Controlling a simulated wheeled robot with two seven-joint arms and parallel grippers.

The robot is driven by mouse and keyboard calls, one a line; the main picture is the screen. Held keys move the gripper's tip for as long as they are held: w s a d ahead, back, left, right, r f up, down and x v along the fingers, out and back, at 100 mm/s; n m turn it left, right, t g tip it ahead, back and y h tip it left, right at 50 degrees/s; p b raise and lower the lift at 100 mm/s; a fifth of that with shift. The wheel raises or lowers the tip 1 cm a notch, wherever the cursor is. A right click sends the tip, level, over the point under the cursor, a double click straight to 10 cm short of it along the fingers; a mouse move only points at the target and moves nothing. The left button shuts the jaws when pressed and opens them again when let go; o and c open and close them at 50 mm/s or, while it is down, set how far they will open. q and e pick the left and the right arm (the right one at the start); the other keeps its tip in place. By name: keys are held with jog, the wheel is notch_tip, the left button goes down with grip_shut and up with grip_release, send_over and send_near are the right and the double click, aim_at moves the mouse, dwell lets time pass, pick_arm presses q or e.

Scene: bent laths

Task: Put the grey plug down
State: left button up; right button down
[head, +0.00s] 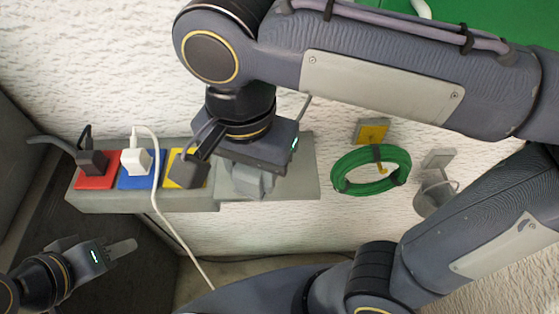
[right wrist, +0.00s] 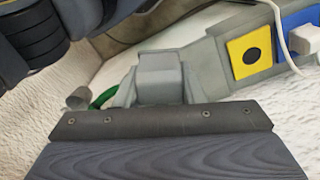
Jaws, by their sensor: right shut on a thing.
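My right gripper (head: 252,186) points down over the bare right part of the grey shelf (head: 300,190). It is shut on the grey plug (right wrist: 160,75), a blocky piece between the fingers in the right wrist view. In the head view the plug is largely hidden by the gripper. I cannot tell whether its underside touches the shelf. The yellow pad (right wrist: 250,55) shows a dark round middle and no plug in the right wrist view. My left gripper (head: 122,248) is at the lower left, away from the shelf; its finger gap is unclear.
A black plug (head: 93,162) is on the red pad (head: 96,183). A white plug (head: 137,162) is on the blue pad (head: 140,183), its cord hanging forward. A green coil (head: 345,180) hangs right of the shelf, near a grey cup-like holder (head: 432,195). The white wall is behind.

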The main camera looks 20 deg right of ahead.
jog(key=w+d+f, duration=0.1)
jog(key=w+f, duration=0.1)
jog(key=w, duration=0.1)
jog(key=w+d+f, duration=0.2)
jog(key=w+f, duration=0.1)
jog(key=w+d+f, duration=0.1)
jog(key=w+f, duration=0.2)
jog(key=shift+w+d+p, duration=0.25)
jog(key=shift+d+p, duration=0.1)
jog(key=shift+p, duration=0.05)
jog(key=shift+w+d+f, duration=0.1)
jog(key=shift+w+f, duration=0.05)
jog(key=shift+f, duration=0.8)
jog(key=shift+w+d+f, duration=0.1)
jog(key=shift+f, duration=0.85)
jog(key=shift+f+b, duration=0.55)
jog(key=shift+f, duration=0.05)
jog(key=c, duration=0.9)
grip_release()
